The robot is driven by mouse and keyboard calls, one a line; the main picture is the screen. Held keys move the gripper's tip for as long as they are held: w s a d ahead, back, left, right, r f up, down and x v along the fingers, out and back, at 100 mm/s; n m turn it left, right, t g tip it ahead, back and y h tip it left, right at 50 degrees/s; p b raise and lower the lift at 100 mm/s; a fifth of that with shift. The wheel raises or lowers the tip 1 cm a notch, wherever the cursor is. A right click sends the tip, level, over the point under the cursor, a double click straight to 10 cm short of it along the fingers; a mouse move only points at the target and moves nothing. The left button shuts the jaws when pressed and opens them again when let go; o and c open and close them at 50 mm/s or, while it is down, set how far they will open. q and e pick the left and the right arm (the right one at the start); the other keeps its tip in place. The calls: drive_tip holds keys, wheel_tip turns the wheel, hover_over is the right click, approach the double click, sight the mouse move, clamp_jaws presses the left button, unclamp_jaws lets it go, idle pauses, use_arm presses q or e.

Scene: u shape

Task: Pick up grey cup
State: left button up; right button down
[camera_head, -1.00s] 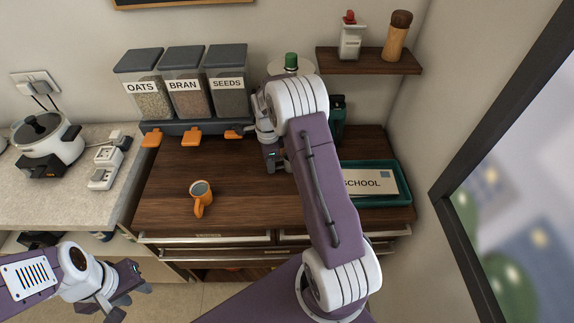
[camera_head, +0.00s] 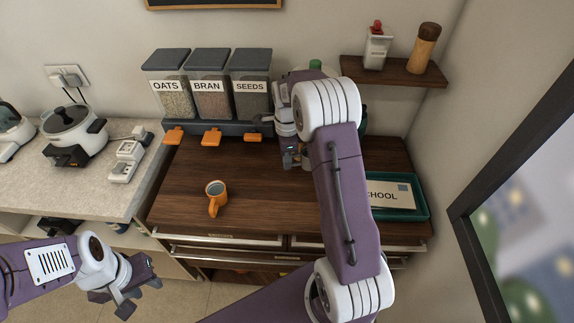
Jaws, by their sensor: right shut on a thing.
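No plainly grey cup shows. An orange mug (camera_head: 216,190) with a grey inside stands upright on the wooden counter, handle toward the front, with no gripper near it. My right gripper (camera_head: 290,155) is low over the counter's back, just right of the SEEDS dispenser. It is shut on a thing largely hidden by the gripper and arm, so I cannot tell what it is. A small pale patch shows beside the fingers. My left gripper (camera_head: 140,285) is open and empty at the lower left, in front of the counter.
The OATS (camera_head: 171,90), BRAN (camera_head: 211,90) and SEEDS (camera_head: 251,88) dispensers stand at the back. A teal tray (camera_head: 408,210) is at the right. A small shelf (camera_head: 400,72) hangs above. A white cooker (camera_head: 74,130) stands at left. The counter's middle is clear around the mug.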

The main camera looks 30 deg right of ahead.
drive_tip(key=shift+r, duration=0.9)
drive_tip(key=s+a+b, duration=0.1)
drive_tip(key=s+a, duration=0.4)
drive_tip(key=s, duration=0.3)
drive_tip(key=s+a+b, duration=0.2)
drive_tip(key=s+a, duration=0.3)
drive_tip(key=s, duration=0.3)
drive_tip(key=shift+s+a, duration=0.15)
drive_tip(key=shift+s, duration=0.15)
